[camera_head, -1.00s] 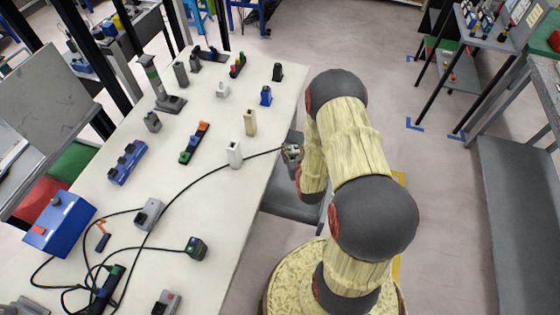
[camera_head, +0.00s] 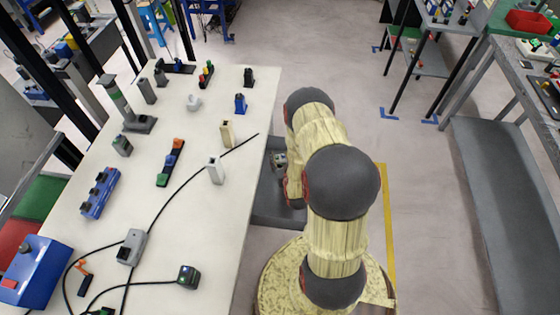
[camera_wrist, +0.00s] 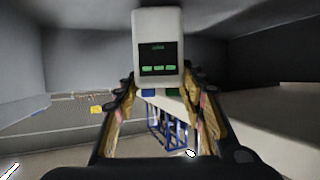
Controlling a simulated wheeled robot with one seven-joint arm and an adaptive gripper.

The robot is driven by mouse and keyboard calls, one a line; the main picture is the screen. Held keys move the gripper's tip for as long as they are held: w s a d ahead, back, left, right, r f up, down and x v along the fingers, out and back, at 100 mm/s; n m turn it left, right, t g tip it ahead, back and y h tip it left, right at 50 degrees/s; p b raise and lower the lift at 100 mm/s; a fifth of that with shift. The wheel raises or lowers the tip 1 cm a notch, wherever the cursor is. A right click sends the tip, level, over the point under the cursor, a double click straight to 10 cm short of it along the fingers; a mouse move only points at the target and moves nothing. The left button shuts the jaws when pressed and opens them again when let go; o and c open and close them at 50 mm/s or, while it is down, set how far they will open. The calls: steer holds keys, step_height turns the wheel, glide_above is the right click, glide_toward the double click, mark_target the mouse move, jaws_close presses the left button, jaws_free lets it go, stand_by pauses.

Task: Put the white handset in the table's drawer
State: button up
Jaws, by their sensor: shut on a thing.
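The white handset (camera_wrist: 158,20), with a dark screen and green marks, is held between the fingertips of my gripper (camera_wrist: 160,82) in the wrist view. Grey walls surround it there. In the head view my gripper (camera_head: 280,160) is beside the table's right edge, over the open grey drawer (camera_head: 272,212) that juts out from under the tabletop. My arm covers part of the drawer, and the handset is hard to make out from the head. Whether the handset touches the drawer floor cannot be told.
The white table (camera_head: 205,240) carries a white upright block (camera_head: 215,170), a beige block (camera_head: 227,134), a blue box (camera_head: 35,272) and several small devices with cables. A black cable reaches the table's right edge. Open floor (camera_head: 420,230) lies right of my arm.

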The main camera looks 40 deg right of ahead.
steer(key=shift+f, duration=0.5)
steer(key=shift+f, duration=0.15)
steer(key=o, duration=1.2)
steer(key=shift+r, duration=0.2)
steer(key=p+v, duration=0.2)
steer(key=v, duration=1)
steer(key=shift+f, duration=0.1)
